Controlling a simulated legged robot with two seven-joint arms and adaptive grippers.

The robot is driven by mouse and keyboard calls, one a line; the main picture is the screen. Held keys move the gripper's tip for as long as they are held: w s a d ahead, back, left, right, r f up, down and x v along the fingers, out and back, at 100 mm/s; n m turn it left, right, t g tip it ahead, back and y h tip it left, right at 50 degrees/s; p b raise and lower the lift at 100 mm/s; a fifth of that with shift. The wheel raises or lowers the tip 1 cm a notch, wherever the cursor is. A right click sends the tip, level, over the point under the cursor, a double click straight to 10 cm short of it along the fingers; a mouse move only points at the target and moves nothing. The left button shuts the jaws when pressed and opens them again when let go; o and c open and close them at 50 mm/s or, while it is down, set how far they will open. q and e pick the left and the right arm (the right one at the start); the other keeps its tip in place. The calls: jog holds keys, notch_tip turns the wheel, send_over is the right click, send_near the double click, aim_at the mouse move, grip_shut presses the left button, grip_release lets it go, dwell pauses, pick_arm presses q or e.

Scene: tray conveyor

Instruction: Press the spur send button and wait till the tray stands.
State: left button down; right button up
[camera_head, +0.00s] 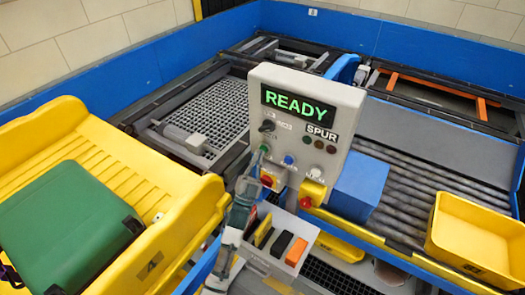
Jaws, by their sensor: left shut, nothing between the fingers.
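A grey control panel (345,110) stands in the middle, its display (290,104) reading READY in green, with a SPUR label (320,132) below. A row of buttons runs under it: one green (264,148), one blue (289,160) and one whitish (316,172); their small labels are unreadable. My left gripper (256,163) is shut and empty, its tips at the panel's lower left just below the green button. I cannot tell whether they touch it. A yellow tray (485,236) sits on the roller conveyor (415,185) at right. My right gripper is not in view.
A blue box (360,188) is right of the panel. A green case (65,230) lies on a yellow chute (125,165) at left. Blue walls (320,28) enclose the back.

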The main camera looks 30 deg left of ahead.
pick_arm(q)
jog(key=shift+w, duration=0.25)
jog(key=shift+s, duration=0.1)
dwell(0.5)
jog(key=shift+s+p, duration=0.3)
jog(key=shift+s, duration=0.5)
